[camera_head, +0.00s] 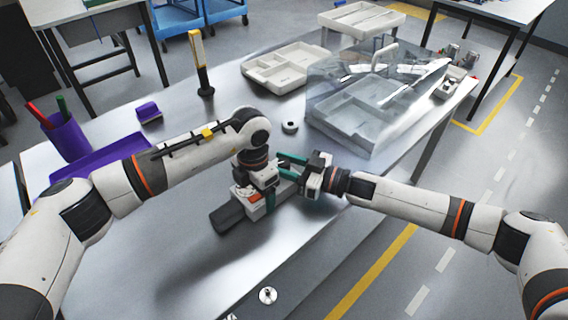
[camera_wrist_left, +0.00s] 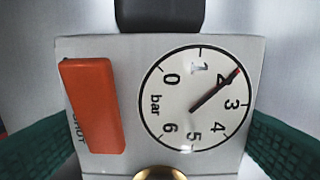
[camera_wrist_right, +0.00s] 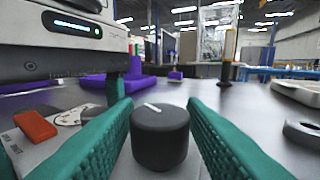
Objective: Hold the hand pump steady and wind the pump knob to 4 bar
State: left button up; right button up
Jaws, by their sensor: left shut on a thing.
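The hand pump (camera_wrist_left: 90,45) has a pale body with a round 0–6 bar gauge (camera_wrist_left: 180,120) and an orange lever (camera_wrist_left: 93,105). The gauge needle points at about 2. In the head view the pump lies on the table, its black end (camera_head: 227,219) showing. My left gripper (camera_head: 258,196) is above the pump, shut on its body, with green fingers on both sides. The black pump knob (camera_wrist_right: 160,138) has a white mark on top. My right gripper (camera_wrist_right: 160,115) is open, with one finger on each side of the knob. The knob is hidden in the head view.
A grey ring (camera_head: 290,126) lies behind the grippers. A clear-lidded case (camera_head: 345,125) and a white tray (camera_head: 283,70) stand farther back. A purple cup (camera_head: 65,138) with pens and a purple tray (camera_head: 110,160) are at the left.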

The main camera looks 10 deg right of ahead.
jog(key=c, duration=0.7)
jog(key=shift+a+m+t+h, duration=0.15)
jog(key=shift+m+t+h, duration=0.15)
jog(key=shift+m+t, duration=0.15)
jog(key=shift+m+t+h, duration=0.25)
jog(key=shift+t+h, duration=0.05)
jog(key=shift+t, duration=0.15)
jog(key=o, duration=0.7)
jog(key=v, duration=1.2)
